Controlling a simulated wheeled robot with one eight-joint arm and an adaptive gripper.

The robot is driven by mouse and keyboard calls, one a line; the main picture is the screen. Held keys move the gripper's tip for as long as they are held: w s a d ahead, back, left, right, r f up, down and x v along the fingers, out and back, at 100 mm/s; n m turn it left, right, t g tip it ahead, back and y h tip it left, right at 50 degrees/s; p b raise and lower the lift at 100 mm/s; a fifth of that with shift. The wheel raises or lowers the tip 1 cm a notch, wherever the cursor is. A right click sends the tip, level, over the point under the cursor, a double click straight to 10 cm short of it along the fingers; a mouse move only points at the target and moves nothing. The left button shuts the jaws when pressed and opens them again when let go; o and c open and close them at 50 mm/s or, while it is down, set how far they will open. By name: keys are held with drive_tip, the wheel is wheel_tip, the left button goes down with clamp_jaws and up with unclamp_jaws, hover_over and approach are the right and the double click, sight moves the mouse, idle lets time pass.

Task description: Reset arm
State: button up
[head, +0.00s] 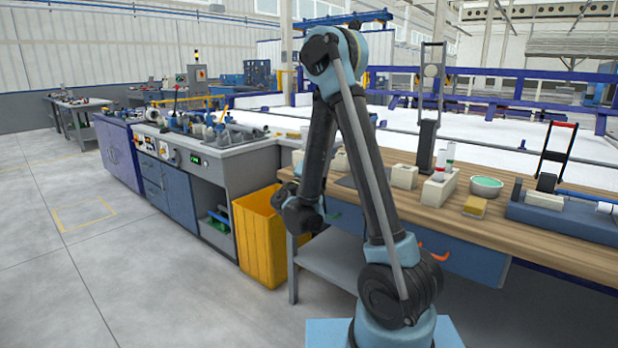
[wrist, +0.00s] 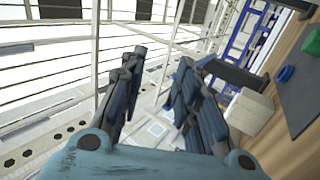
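My arm rises in front of the wooden workbench (head: 470,222) in the head view, bends at a high elbow and hangs down to a dark wrist near the bench's left end. In that view the fingers cannot be made out clearly. In the wrist view my gripper (wrist: 162,60) shows two dark blue fingers spread apart, with a clear gap and nothing between them.
A yellow bin (head: 262,235) stands left of my arm, beside the grey-topped cabinet (head: 205,150). The floor at left is open.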

drive_tip(key=d+f+m+g+y, duration=0.1)
drive_tip(key=d+f+m+g, duration=0.2)
drive_tip(key=d+g, duration=0.7)
drive_tip(key=s+d+f+y, duration=0.1)
drive_tip(key=s+d, duration=0.1)
drive_tip(key=d, duration=0.1)
drive_tip(key=s+d+f+m+g+y, duration=0.1)
drive_tip(key=s+d+f, duration=0.1)
drive_tip(key=s+d, duration=0.1)
drive_tip(key=s+d+f+y, duration=0.1)
drive_tip(key=s+d+f, duration=0.1)
drive_tip(key=d, duration=0.3)
drive_tip(key=shift+s+d+f+m+g+y, duration=0.1)
drive_tip(key=shift+s+f+m+g+y, duration=0.1)
drive_tip(key=shift+s, duration=0.15)
drive_tip(key=shift+s+d+f+m+g+y, duration=0.1)
drive_tip(key=shift+s+m, duration=0.1)
drive_tip(key=shift+s, duration=0.15)
drive_tip(key=s+f+m+g+y, duration=0.25)
drive_tip(key=s+f+y, duration=0.35)
drive_tip(key=s, duration=0.5)
drive_tip(key=s+a+f+m+g+y, duration=0.1)
drive_tip(key=s+a+f+y, duration=0.1)
drive_tip(key=s, duration=0.4)
drive_tip(key=s+a+f+m+g+y, duration=0.1)
drive_tip(key=s+a+f+y, duration=0.2)
drive_tip(key=s+a, duration=0.3)
drive_tip(key=shift+a+f+y, duration=0.15)
drive_tip(key=shift+f+y, duration=0.15)
drive_tip(key=shift+f, duration=0.25)
